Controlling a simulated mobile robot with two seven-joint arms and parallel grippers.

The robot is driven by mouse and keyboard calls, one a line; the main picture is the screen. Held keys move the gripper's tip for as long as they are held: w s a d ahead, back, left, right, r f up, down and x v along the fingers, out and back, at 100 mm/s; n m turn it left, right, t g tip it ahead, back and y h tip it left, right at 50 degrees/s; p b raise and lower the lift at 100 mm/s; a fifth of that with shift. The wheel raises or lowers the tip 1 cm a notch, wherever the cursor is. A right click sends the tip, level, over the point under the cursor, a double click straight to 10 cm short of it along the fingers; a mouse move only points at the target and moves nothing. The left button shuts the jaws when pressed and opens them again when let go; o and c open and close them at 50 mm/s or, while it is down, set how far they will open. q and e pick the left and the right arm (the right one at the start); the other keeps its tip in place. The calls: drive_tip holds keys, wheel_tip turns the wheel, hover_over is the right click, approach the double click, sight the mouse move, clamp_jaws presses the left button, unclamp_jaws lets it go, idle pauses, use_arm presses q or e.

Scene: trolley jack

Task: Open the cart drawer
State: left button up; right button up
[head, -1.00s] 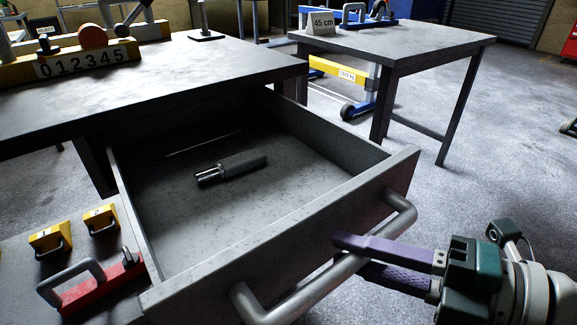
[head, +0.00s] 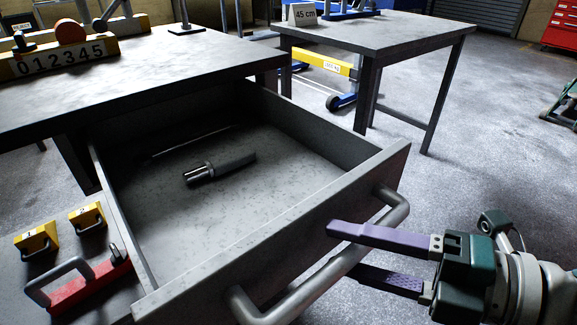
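The grey cart drawer (head: 275,252) is pulled far out from under the worktop (head: 150,85). Its inside shows, with a dark cylindrical tool (head: 219,168) lying on the drawer floor. A grey bar handle (head: 297,300) is fixed across the drawer front. My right gripper (head: 344,250) is at the handle's right half. Its purple fingers are spread, one above the bar and one below it. I cannot tell whether either finger touches the bar. My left gripper is not in view.
Yellow blocks numbered 1 (head: 36,240) and 2 (head: 87,217) and a red handled piece (head: 85,285) lie left of the drawer.

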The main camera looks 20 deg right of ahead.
drive_tip(key=p+v, duration=0.1)
drive_tip(key=v, duration=0.9)
drive_tip(key=shift+r, duration=0.1)
idle(0.3)
